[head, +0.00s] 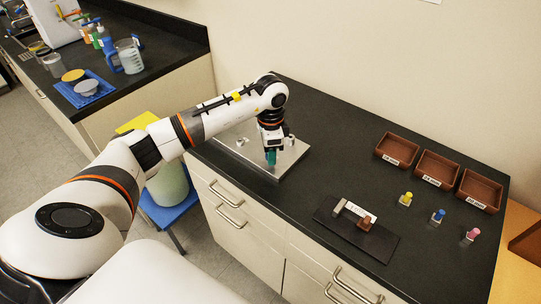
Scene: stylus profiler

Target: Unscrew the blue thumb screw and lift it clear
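A small piece with a blue top (438,216) stands on the counter at the right, well away from the gripper. My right gripper is out of view.
Three brown labelled trays (399,137) line the counter's back right. Yellow-topped (406,199) and pink-topped (471,236) pieces flank the blue-topped one. A dark mat (378,246) holds a brown block and a white card.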

